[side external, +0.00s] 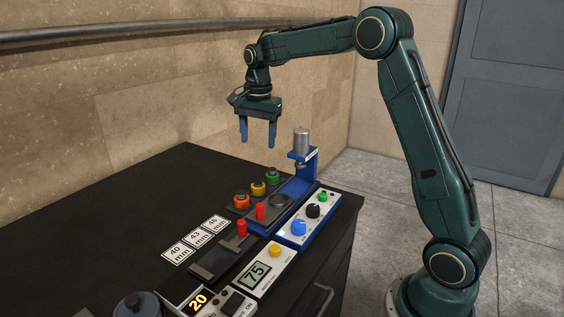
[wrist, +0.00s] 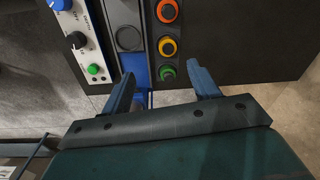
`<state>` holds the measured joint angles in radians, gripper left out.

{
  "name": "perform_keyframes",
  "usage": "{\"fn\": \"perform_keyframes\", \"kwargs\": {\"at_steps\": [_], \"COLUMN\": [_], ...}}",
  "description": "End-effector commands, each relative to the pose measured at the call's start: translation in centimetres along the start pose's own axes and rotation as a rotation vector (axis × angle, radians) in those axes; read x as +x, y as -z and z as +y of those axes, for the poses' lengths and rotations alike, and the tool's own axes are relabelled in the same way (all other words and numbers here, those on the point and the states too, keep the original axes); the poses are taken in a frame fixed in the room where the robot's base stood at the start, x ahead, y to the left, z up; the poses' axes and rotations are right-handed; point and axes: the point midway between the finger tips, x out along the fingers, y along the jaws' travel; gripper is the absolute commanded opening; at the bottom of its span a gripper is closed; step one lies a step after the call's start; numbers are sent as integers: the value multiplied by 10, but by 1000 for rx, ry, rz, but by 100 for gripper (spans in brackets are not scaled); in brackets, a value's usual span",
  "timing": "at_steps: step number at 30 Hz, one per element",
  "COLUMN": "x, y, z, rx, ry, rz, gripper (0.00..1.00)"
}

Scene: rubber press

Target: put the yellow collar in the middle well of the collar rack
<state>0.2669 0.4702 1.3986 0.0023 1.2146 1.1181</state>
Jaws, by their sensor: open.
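The yellow collar (side external: 258,189) is a short ring in a row between an orange-red collar (side external: 241,202) and a green collar (side external: 272,177). It also shows in the wrist view (wrist: 167,46). The three are on a dark strip that looks like the collar rack (wrist: 151,27), beside the blue press. The yellow collar is at the middle place of the row; I cannot tell how deep it sits. My gripper (side external: 258,143) is open and empty, well above the green end of the row, with fingers pointing down. In the wrist view its fingertips (wrist: 161,70) flank the green collar's image.
A blue press (side external: 303,183) with a metal cylinder (side external: 301,141) stands right of the row. A control panel (side external: 306,216) with knobs, a display reading 75 (side external: 258,275), red-topped parts (side external: 242,228) and millimetre labels (side external: 195,239) lie nearby. The table's left side (side external: 150,220) is clear.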

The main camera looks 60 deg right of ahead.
Motion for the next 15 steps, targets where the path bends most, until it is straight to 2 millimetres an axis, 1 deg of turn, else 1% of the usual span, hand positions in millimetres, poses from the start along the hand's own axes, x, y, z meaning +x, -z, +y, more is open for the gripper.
{"fn": "perform_keyframes", "kwargs": {"at_steps": [1, 6, 11, 15], "x": [-12, -40, -62, -76], "y": [-9, -36, -61, -83], "z": [7, 32, 59, 85], "rx": [-41, -199, -347, -477], "ry": [15, 58, 97, 131], "rz": [7, 30, 56, 82], "gripper": [61, 61, 61, 61]}}
